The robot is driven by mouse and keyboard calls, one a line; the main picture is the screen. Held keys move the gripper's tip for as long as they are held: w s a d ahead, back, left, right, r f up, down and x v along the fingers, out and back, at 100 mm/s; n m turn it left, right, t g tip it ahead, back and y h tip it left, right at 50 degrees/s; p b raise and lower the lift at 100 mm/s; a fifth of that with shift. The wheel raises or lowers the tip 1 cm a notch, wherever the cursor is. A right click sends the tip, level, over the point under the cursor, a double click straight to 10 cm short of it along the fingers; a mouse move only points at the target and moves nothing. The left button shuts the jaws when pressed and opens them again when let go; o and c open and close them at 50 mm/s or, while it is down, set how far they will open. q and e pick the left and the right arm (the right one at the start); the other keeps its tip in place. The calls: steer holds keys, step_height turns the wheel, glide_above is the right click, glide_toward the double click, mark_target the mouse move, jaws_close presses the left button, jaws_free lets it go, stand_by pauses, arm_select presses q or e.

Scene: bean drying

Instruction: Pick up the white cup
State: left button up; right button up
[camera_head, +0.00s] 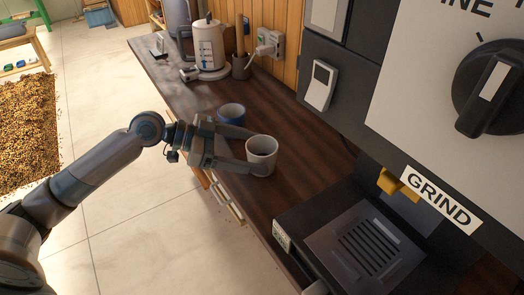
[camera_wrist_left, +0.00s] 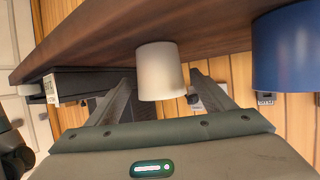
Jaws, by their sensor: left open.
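The white cup (camera_head: 262,156) stands upright on the dark wooden counter. My left gripper (camera_head: 246,152) comes in from the left at cup height, its jaws open and its fingertips at the cup's sides. In the left wrist view, which looks upside down, the white cup (camera_wrist_left: 160,72) sits between the two spread fingers of my left gripper (camera_wrist_left: 160,88). A gap shows on each side there, and I cannot tell whether a fingertip touches it. My right gripper is not in view.
A blue cup (camera_head: 232,114) stands close behind the gripper; it also shows in the left wrist view (camera_wrist_left: 288,48). A white kettle (camera_head: 208,46) is at the counter's far end. A grinder with a slotted tray (camera_head: 366,246) stands at the near right. Bare counter (camera_head: 310,140) lies right of the cup.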

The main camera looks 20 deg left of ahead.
mark_target(276, 167)
arm_select(q)
steer(key=shift+x, duration=0.75)
steer(key=shift+d+p, duration=0.15)
steer(key=shift+p, duration=0.3)
steer(key=shift+w+d+f+p, duration=0.25)
steer(key=shift+w+d+p, duration=0.05)
steer(key=shift+d+p, duration=0.3)
steer(key=p+x, duration=0.2)
steer(key=shift+w+d+f, duration=0.15)
steer(key=shift+d+f, duration=0.05)
steer(key=shift+f, duration=0.1)
steer(key=shift+w+d+f, duration=0.15)
steer(key=shift+d+f, duration=0.15)
steer(key=shift+d, duration=0.05)
